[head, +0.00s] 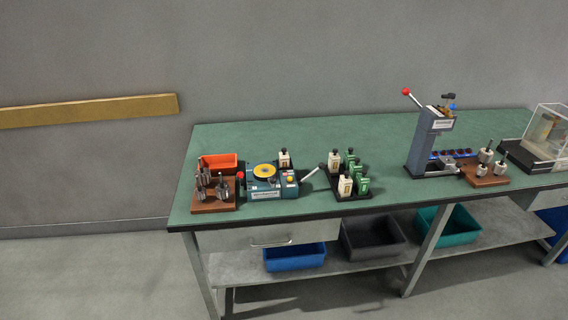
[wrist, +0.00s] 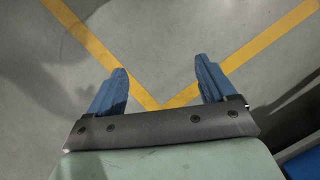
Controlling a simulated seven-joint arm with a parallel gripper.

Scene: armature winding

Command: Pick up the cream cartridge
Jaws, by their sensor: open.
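Several cream cartridges with black tops are on the green workbench (head: 290,135) in the head view. One cream cartridge (head: 284,159) stands alone behind the blue winding machine (head: 268,185). Other cream cartridges, including one at the front (head: 345,187) and one at the back (head: 334,161), stand with green ones in a black rack (head: 352,195). My gripper (wrist: 163,85) shows only in the wrist view. Its two blue fingers are apart with nothing between them, above the grey floor with yellow lines. No cartridge shows in the wrist view.
An orange bin (head: 218,161) and a brown block with grey armatures (head: 213,204) stand at the bench's left. A tall press with a red-knobbed lever (head: 429,140) and a clear case (head: 548,135) stand at the right. The winding machine's lever (head: 312,173) points toward the rack. The bench's back left is clear.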

